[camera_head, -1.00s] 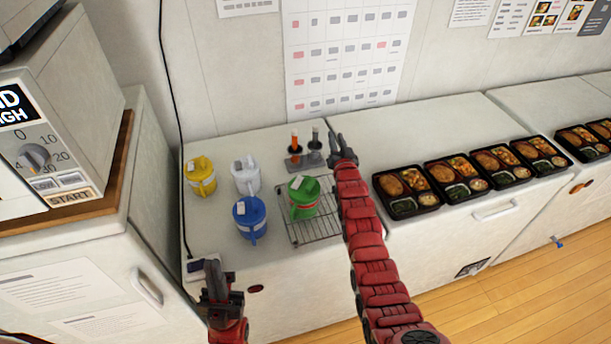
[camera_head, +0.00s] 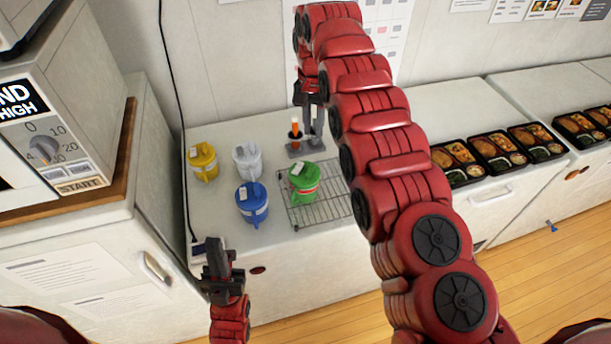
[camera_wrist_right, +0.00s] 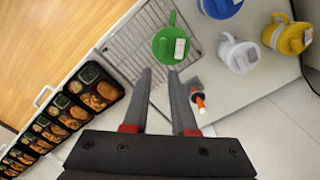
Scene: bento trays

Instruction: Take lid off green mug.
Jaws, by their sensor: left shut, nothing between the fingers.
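The green mug (camera_head: 305,194) stands on a wire rack on the counter. Its green lid (camera_head: 299,168), with a white label, is on top; the lid also shows in the right wrist view (camera_wrist_right: 165,46). My right gripper (camera_head: 312,132) is raised behind the mug, pointing down near the small holder. In the right wrist view its two fingers (camera_wrist_right: 160,72) are apart with nothing between them, and the green lid lies just beyond the tips. My left gripper (camera_head: 217,245) is shut and empty, low in front of the counter, left of the mug.
Blue (camera_head: 252,204), white (camera_head: 247,162) and yellow (camera_head: 203,162) mugs stand left of the wire rack (camera_head: 330,206). A small holder (camera_head: 305,147) with an orange-handled item is behind it. Bento trays (camera_head: 494,152) line the counters at right. A microwave (camera_head: 62,130) is at left.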

